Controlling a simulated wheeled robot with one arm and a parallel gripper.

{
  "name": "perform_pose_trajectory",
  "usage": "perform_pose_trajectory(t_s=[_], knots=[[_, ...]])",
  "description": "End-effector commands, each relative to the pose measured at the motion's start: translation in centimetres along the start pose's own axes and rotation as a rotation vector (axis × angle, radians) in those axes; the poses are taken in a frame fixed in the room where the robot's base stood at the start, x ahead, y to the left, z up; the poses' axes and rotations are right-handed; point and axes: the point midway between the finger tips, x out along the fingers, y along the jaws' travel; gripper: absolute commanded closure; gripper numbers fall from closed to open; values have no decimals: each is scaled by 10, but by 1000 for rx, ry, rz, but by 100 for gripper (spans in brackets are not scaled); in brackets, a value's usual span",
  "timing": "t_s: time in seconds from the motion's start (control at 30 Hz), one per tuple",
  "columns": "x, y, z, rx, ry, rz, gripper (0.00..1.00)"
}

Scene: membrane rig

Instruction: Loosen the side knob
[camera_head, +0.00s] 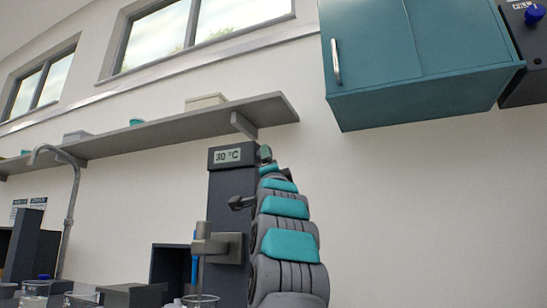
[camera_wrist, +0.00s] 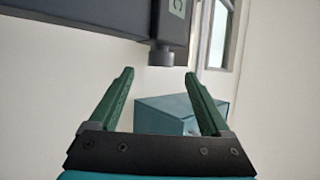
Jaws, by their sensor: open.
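The dark rig (camera_head: 228,185) stands upright against the wall and carries a display reading 30 °C. In the wrist view its dark housing (camera_wrist: 100,15) crosses the top, with part of the display at its right end. The side knob (camera_wrist: 160,56), a short dark cylinder, sticks out from that housing. My gripper (camera_wrist: 160,74) is open and empty. Its green fingertips lie either side of the knob's line, just short of it, with no contact visible. In the head view my gripper (camera_head: 265,154) is at the rig's upper right side, and the knob cannot be made out there.
A teal wall cabinet (camera_head: 375,65) hangs at upper right and also shows beyond the fingers in the wrist view (camera_wrist: 185,112). A grey shelf (camera_head: 160,130) runs along the wall at left. Glass beakers (camera_head: 35,292) stand low at left. The wall right of my arm is clear.

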Motion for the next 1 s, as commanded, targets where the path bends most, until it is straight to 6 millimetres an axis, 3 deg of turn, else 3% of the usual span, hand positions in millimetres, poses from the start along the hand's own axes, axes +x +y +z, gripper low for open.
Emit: perform_pose_trajectory(t_s=[0.17, 0.6, 1.0], knots=[[11, -4, -2, -13, 4, 1, 19], [63, -5, -4, -11, 5, 2, 19], [78, -1, -2, -8, 5, -1, 19]])
